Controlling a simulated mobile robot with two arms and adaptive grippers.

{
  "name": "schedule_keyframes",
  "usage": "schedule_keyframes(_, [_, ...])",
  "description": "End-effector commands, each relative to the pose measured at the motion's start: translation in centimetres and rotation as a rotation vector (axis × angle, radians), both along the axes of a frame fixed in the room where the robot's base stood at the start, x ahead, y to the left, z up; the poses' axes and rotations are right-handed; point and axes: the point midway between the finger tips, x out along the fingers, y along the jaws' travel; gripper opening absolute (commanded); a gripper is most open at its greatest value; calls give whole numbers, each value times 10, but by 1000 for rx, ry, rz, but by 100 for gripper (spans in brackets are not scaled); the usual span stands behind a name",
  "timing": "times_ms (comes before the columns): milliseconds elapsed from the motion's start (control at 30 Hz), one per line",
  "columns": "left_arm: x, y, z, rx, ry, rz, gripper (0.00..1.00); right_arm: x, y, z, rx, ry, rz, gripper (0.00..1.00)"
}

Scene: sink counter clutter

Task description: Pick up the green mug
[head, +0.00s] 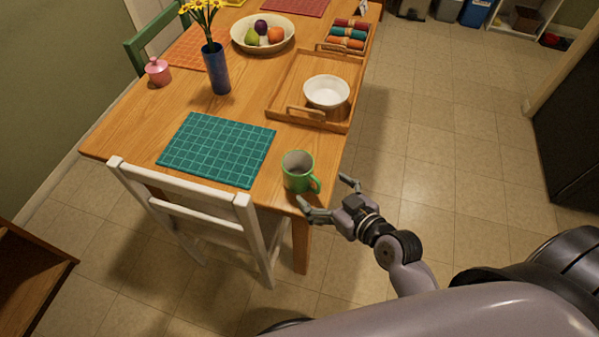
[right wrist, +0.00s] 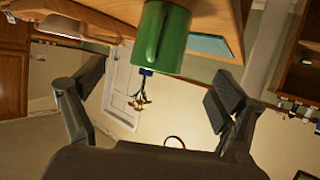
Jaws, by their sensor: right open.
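The green mug (head: 297,174) stands upright near the table's front right corner, its handle on the right side facing my right gripper. My right gripper (head: 322,190) is open and empty just right of the mug, with its fingers spread and pointing toward it. In the right wrist view, the mug (right wrist: 163,40) shows at the top centre, beyond the open fingers (right wrist: 155,85) and not between them. My left gripper is in neither view.
A teal grid placemat (head: 218,150) lies left of the mug. Behind the mug is a wooden tray (head: 285,92) with a white bowl (head: 326,92). A blue vase (head: 216,70) stands farther left. A white chair (head: 185,190) is at the front edge. Floor right of the table is clear.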

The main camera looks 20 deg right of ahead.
Motion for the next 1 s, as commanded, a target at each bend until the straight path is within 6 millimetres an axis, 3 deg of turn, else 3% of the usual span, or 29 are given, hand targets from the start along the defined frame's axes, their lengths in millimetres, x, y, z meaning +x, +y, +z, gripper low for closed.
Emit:
schedule_keyframes(100, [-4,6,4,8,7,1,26,24,7,-8,3,-1,-2,90])
schedule_keyframes(233, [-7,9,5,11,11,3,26,42,13,-17,2,0,-1,90])
schedule_keyframes(467, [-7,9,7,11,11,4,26,55,18,-23,3,1,-1,90])
schedule_keyframes(767, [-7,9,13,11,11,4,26,92,29,-39,1,0,-2,90])
schedule_keyframes(1000, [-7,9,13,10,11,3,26,96,31,-42,0,1,-1,90])
